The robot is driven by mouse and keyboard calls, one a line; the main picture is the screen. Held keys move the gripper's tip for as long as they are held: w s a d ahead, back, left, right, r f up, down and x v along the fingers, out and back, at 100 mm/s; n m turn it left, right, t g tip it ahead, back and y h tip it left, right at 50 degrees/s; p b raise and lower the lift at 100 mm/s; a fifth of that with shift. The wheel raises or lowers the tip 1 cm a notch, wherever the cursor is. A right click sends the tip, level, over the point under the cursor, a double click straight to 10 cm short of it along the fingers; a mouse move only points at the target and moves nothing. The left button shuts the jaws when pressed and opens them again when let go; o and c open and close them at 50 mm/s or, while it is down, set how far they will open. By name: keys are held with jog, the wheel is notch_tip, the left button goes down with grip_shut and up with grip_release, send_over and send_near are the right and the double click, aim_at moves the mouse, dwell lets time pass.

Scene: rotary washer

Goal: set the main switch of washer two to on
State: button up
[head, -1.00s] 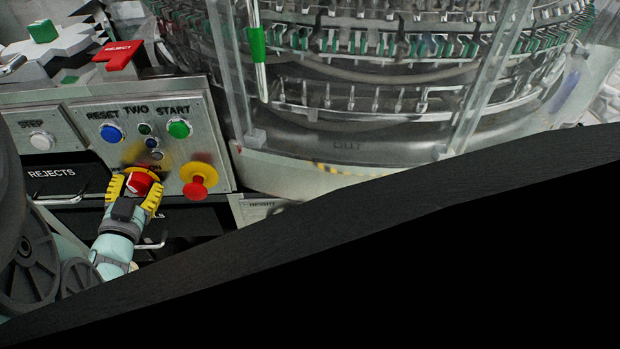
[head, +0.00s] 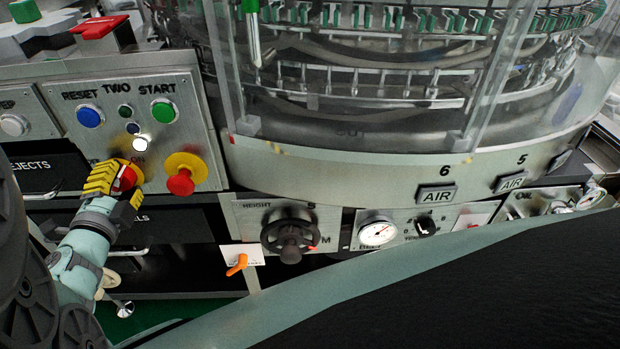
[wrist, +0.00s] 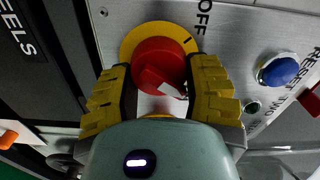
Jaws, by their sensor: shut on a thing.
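The main switch of washer two is a red rotary knob (head: 129,177) on a yellow disc, on the grey panel (head: 204,140) marked TWO. ON is printed above it in the head view. My gripper (head: 125,179) is shut on this knob, with a yellow-padded finger on each side. In the wrist view the red knob (wrist: 158,62) sits between my fingers (wrist: 160,78), and OFF is printed beside the disc. A small lamp (head: 143,143) just above the switch glows white. The knob's exact angle is hard to tell, as my fingers cover part of it.
A red push-button (head: 180,182) on yellow sticks out just right of the switch. The blue RESET button (head: 90,116) and green START button (head: 163,111) are above. A black HEIGHT handwheel (head: 290,234) and an orange-handled lever (head: 237,264) stand lower right. The glass-fronted washer is behind.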

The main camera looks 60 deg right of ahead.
jog(key=shift+f+m+b, duration=0.15)
jog(key=shift+m+b, duration=0.7)
jog(key=shift+m, duration=0.35)
jog(key=o, duration=1.2)
jog(key=shift+v, duration=5.95)
